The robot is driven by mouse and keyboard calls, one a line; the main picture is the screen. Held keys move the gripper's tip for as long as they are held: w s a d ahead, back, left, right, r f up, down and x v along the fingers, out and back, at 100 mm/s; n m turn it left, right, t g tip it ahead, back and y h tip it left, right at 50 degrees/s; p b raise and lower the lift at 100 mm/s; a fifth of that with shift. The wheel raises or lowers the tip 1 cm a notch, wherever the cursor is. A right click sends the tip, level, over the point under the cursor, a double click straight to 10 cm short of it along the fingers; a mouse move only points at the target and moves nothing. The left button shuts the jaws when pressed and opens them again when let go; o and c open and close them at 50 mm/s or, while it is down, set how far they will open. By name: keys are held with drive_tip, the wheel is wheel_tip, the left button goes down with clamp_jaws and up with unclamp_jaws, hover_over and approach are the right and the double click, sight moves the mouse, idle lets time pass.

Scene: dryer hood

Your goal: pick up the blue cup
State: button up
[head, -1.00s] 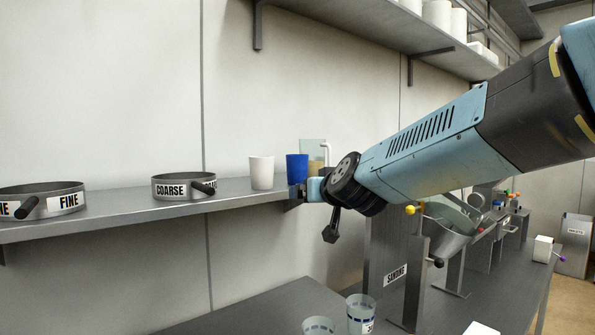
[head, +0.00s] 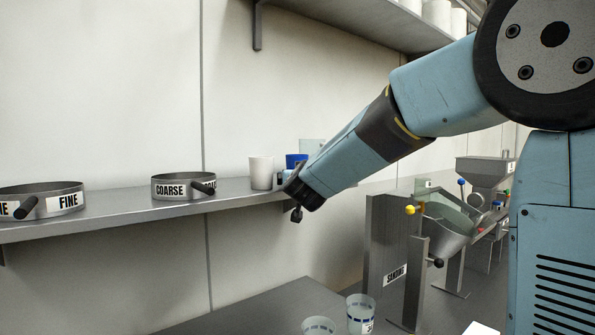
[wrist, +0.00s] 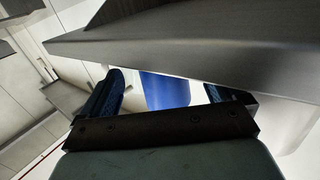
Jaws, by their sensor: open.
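The blue cup (head: 296,159) stands on the wall shelf (head: 120,210), just right of a white cup (head: 261,173). My arm hides its lower part in the head view. In the wrist view the blue cup (wrist: 166,91) shows between the two spread fingers of my gripper (wrist: 166,88), with a gap on each side. My gripper is open and is at the cup; the wrist view does not show clearly how deep the cup sits between the fingers.
A clear jug (head: 311,146) stands behind the blue cup, mostly hidden. Sieves marked COARSE (head: 184,187) and FINE (head: 42,200) sit farther left on the shelf. Below, a bench holds clear beakers (head: 361,314) and a hopper stand (head: 445,230).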

drive_tip(key=shift+w+a+r, duration=0.1)
drive_tip(key=shift+w, duration=1.5)
drive_tip(key=shift+w+r, duration=0.1)
drive_tip(key=shift+w, duration=1.45)
drive_tip(key=c, duration=1.1)
drive_tip(key=shift+c, duration=0.2)
drive_tip(key=shift+r, duration=0.15)
drive_tip(key=shift+r, duration=0.25)
drive_tip(key=s, duration=1.8)
